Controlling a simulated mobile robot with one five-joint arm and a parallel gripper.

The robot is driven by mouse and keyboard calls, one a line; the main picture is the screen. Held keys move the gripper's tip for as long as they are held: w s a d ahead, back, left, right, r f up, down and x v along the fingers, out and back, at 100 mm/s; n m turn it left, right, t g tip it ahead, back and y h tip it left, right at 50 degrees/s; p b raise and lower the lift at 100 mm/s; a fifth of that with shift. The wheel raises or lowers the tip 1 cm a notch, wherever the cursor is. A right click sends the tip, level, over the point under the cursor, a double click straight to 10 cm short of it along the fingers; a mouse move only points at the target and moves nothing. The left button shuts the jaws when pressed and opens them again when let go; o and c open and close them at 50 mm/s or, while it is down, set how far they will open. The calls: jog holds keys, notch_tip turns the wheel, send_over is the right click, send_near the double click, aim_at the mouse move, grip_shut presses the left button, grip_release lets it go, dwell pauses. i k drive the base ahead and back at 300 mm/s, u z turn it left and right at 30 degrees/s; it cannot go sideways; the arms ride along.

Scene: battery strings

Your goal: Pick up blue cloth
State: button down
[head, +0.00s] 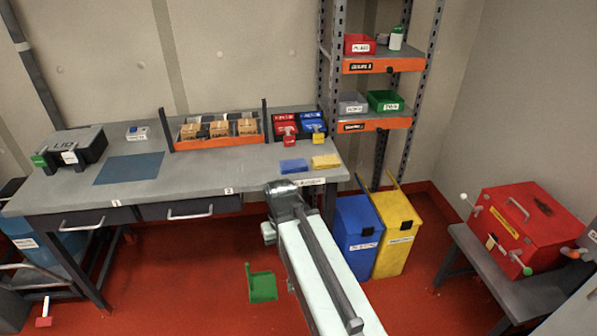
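A small flat blue cloth (293,166) lies on the grey workbench (220,185) near its front right edge, just left of a similar yellow cloth (326,162). My arm comes up from the bottom of the head view and ends in front of the bench, below the blue cloth in the picture. At its far end a small grey part, seemingly my gripper (268,232), shows beside the arm link. Its fingers cannot be made out. Nothing of mine touches the cloth.
A larger blue mat (130,168) and a black case (75,148) lie on the bench's left. An orange-edged rack (219,143) stands behind. Blue (356,238) and yellow bins (397,232) stand right of my arm. A green dustpan (262,287) lies on the red floor.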

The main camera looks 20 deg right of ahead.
aim_at(291, 166)
jog(key=z, duration=0.35)
jog(key=i, duration=0.5)
jog(key=u, duration=0.85)
